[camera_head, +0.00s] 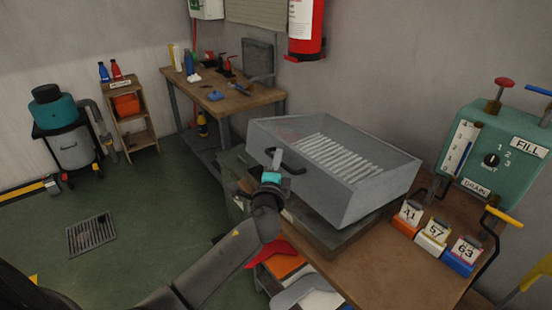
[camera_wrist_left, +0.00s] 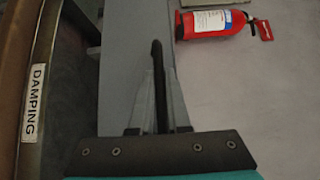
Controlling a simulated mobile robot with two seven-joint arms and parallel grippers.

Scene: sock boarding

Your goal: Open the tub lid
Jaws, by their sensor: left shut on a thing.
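The tub (camera_head: 350,200) is a grey box on the workbench at the centre of the head view. A row of pale slats shows in its top, through what looks like a clear lid (camera_head: 375,155); I cannot clearly tell the lid's edges. A black bar handle (camera_head: 293,166) sits at the tub's front left edge. My left gripper (camera_head: 277,161) is at this handle and shut on it. In the left wrist view the dark handle (camera_wrist_left: 156,65) stands between the fingers, beside the grey tub wall (camera_wrist_left: 120,40). My right gripper is out of view.
A green control box (camera_head: 495,155) with FILL and DRAIN labels stands right of the tub. Numbered blocks (camera_head: 432,236) sit before it. A fire extinguisher (camera_head: 306,28) hangs behind. A second bench (camera_head: 235,103) with tools is at the back left. Green floor (camera_head: 150,215) is open at left.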

